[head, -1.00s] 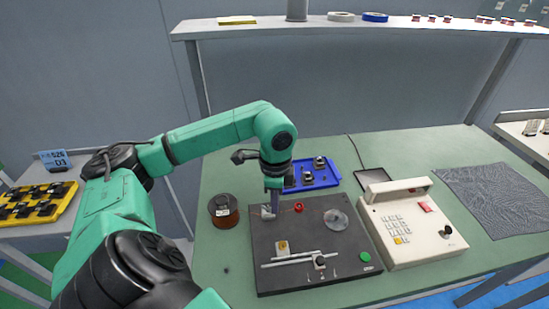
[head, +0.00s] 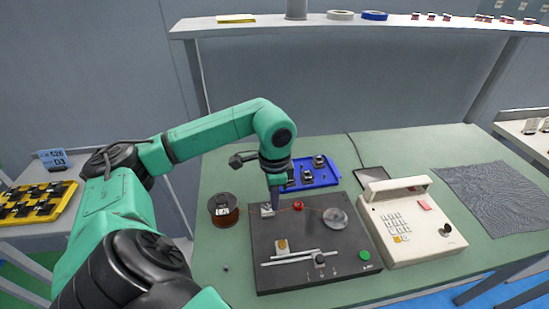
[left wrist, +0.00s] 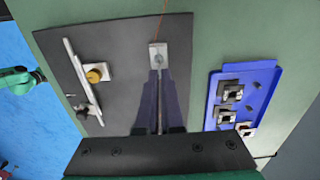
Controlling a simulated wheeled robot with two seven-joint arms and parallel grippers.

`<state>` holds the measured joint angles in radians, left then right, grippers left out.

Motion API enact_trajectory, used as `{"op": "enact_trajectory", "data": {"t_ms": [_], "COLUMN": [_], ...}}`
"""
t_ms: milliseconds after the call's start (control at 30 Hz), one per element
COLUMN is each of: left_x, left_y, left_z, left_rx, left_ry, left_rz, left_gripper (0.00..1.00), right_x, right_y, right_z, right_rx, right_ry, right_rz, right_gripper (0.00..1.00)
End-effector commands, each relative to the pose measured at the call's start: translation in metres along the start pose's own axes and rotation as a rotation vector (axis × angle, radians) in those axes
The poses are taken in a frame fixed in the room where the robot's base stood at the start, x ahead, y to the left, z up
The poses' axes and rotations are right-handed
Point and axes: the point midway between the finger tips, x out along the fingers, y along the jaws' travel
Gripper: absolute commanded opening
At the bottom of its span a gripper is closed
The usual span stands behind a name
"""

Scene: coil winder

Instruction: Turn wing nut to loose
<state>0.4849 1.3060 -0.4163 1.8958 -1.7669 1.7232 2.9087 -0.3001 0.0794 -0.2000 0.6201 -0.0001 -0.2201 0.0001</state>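The winder's dark board (head: 330,235) lies on the green table. A small pale metal block (head: 267,210) is at its back left corner; it also shows in the left wrist view (left wrist: 158,52), with a small fitting on top that may be the wing nut, too small to make out. My left gripper (head: 274,203) points down at this block. In the left wrist view its fingertips (left wrist: 160,75) are close together at the block's near edge. I cannot tell whether they touch or grip the fitting. My right gripper is not in view.
A copper wire spool (head: 223,211) stands left of the board. A blue tray (head: 325,178) with small parts is behind it. A cream keypad unit (head: 410,222) stands right. The board carries a brass knob (left wrist: 95,75), a rail, a red part (head: 298,205) and a green button (head: 364,255).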

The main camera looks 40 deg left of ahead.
Motion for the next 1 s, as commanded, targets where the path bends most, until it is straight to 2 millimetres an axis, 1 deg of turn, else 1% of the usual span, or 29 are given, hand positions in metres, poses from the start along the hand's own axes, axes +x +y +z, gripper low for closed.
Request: {"op": "enact_trajectory", "data": {"t_ms": [33,100,400,467,533,667,800,867,900,933,1000], "left_x": [-0.003,-0.003,-0.002,-0.004,-0.011,-0.035,-0.072,-0.087,-0.1,-0.111,-0.127], "left_y": [-0.003,-0.002,-0.001,-0.001,-0.001,-0.001,-0.001,-0.001,-0.001,-0.001,-0.001], "left_z": [-0.001,-0.001,-0.001,-0.001,-0.001,-0.001,-0.002,-0.002,-0.001,-0.001,0.0], "left_rx": [-0.004,-0.003,-0.001,0.0,0.0,0.0,0.0,0.0,0.0,-0.002,-0.002], "left_ry": [0.008,0.007,0.003,0.004,0.004,0.007,0.01,0.01,0.009,0.007,0.007], "left_rz": [-0.009,-0.007,-0.003,-0.003,-0.004,-0.005,-0.006,-0.005,-0.006,-0.008,-0.008], "left_gripper": [0.11,0.34,0.34,0.34,0.34,0.34,0.34,0.34,0.34,0.34,0.34], "right_x": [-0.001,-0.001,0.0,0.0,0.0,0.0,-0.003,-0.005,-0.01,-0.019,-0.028], "right_y": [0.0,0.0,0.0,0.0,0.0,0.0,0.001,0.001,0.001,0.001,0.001], "right_z": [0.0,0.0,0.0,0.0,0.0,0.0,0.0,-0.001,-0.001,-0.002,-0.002], "right_rx": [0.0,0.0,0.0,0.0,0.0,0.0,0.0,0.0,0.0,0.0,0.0], "right_ry": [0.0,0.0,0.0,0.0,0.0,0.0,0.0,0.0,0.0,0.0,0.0], "right_rz": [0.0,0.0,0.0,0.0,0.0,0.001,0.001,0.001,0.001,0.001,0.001], "right_gripper": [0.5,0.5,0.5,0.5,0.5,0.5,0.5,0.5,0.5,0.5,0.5]}}
